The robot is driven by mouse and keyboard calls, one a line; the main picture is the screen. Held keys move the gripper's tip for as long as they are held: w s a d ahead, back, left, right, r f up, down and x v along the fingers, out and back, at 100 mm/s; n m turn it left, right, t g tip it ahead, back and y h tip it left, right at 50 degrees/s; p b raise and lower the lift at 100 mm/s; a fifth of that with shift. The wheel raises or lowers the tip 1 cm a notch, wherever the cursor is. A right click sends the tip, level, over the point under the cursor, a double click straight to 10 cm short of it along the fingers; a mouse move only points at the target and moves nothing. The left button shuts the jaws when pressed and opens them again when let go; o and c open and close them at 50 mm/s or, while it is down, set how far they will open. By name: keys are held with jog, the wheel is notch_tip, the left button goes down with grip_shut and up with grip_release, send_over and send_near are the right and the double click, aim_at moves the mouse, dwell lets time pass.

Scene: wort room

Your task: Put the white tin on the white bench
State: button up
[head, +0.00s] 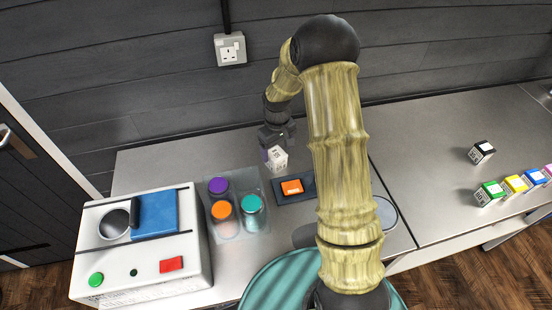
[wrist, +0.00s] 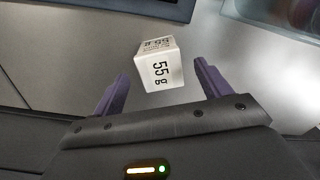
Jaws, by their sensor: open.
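The white tin (head: 277,158) is a small white cube with dark print. It stands on the pale grey metal bench top (head: 150,160), just below my gripper (head: 274,136) in the head view. In the wrist view the white tin (wrist: 160,66) reads "55 g" and lies between the lines of the two purple fingers of my gripper (wrist: 161,72). The fingers are apart, with a gap on each side of the tin. I cannot tell how far the tin is below the fingertips. Another metal bench (head: 430,190) joins on the right; neither looks clearly white.
A clear rack (head: 241,178) has purple, orange and teal-lidded jars. A white machine (head: 95,262) fills the left front. Several coloured cubes, one green (head: 489,193), stand on the right bench.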

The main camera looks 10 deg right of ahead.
aim_at(276, 153)
jog(key=shift+w+a+f+p, duration=0.15)
jog(key=shift+f+p, duration=0.45)
jog(key=shift+f, duration=0.7)
jog(key=shift+w+d+f+p, duration=0.15)
jog(key=shift+f+p, duration=0.45)
jog(key=shift+f, duration=0.7)
jog(key=shift+a, duration=0.1)
jog(key=c, duration=1.2)
notch_tip(276, 153, up, 10)
jog(key=b, duration=0.2)
jog(key=shift+b, duration=0.35)
